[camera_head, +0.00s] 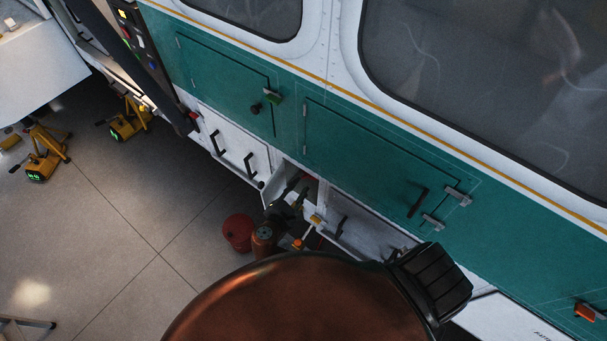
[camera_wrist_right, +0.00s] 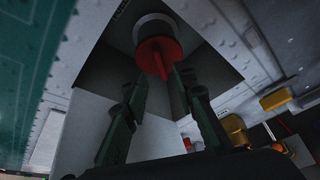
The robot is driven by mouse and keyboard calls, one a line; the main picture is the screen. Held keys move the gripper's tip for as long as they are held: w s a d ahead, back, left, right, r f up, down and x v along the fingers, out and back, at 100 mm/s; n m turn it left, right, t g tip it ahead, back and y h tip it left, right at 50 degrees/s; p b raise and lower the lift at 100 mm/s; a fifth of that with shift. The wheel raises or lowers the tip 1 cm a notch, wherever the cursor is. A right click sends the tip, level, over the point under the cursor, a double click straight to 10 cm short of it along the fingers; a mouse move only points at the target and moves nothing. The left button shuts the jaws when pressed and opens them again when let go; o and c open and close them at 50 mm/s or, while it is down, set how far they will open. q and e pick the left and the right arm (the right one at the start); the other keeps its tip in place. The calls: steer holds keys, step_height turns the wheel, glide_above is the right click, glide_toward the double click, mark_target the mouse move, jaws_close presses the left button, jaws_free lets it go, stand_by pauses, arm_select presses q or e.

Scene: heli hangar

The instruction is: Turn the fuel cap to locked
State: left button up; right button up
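The fuel cap (camera_wrist_right: 155,58) is red with a narrow tab pointing down, on a grey round neck (camera_wrist_right: 153,27) inside a dark square recess. It shows in the right wrist view; in the head view I cannot make it out. My right gripper (camera_wrist_right: 163,82) is open, its two dark green fingers pointing toward the cap, one on each side below it. The tab hangs between the fingertips, and I cannot tell whether they touch it. In the head view the right gripper (camera_head: 292,192) is at the low open bay in the helicopter's side. My left gripper is not in view.
The green and white helicopter side (camera_head: 365,160) fills the right, with closed panels and latches (camera_head: 432,220). A red can (camera_head: 238,232) stands on the floor by my right arm. Yellow jacks (camera_head: 42,155) stand at the left. The tiled floor between is clear.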

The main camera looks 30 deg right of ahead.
mark_target(306, 177)
steer(key=p+x, duration=0.1)
steer(key=x, duration=0.4)
steer(key=shift+r, duration=0.15)
steer(key=shift+w+d, duration=0.2)
steer(key=shift+d, duration=0.05)
steer(key=shift+d+f, duration=0.15)
steer(key=shift+f, duration=0.05)
jaws_close()
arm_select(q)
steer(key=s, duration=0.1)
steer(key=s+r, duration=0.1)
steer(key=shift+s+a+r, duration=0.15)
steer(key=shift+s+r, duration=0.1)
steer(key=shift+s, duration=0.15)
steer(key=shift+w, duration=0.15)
